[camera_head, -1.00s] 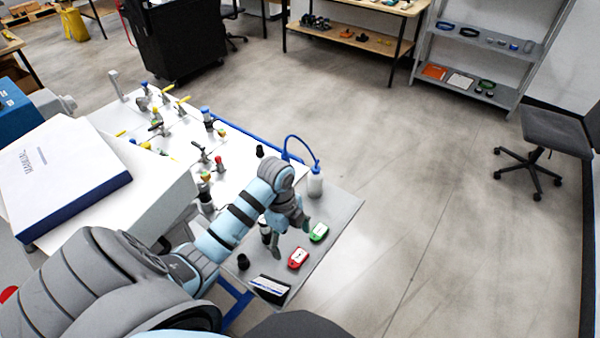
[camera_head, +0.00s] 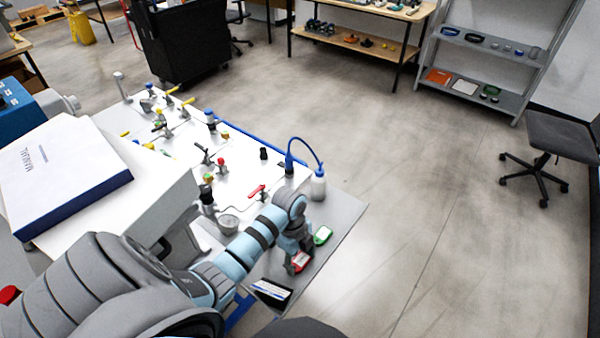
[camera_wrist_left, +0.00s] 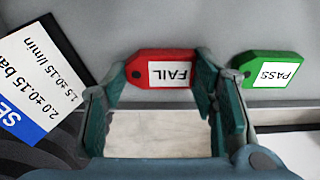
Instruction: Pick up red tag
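The red tag (camera_wrist_left: 155,69), with a white label reading FAIL, lies on the grey table top. In the head view the red tag (camera_head: 301,260) is partly covered by my left gripper (camera_head: 295,262). In the wrist view my left gripper (camera_wrist_left: 162,108) is open, with one finger on each side of the red tag. The left finger is close to the tag's pointed end, and the right finger is by its label end. I cannot tell whether either touches it. My right gripper is not in view.
A green PASS tag (camera_wrist_left: 270,70) lies just right of the red one, and also shows in the head view (camera_head: 322,235). A card with a blue band (camera_wrist_left: 40,85) stands at left.

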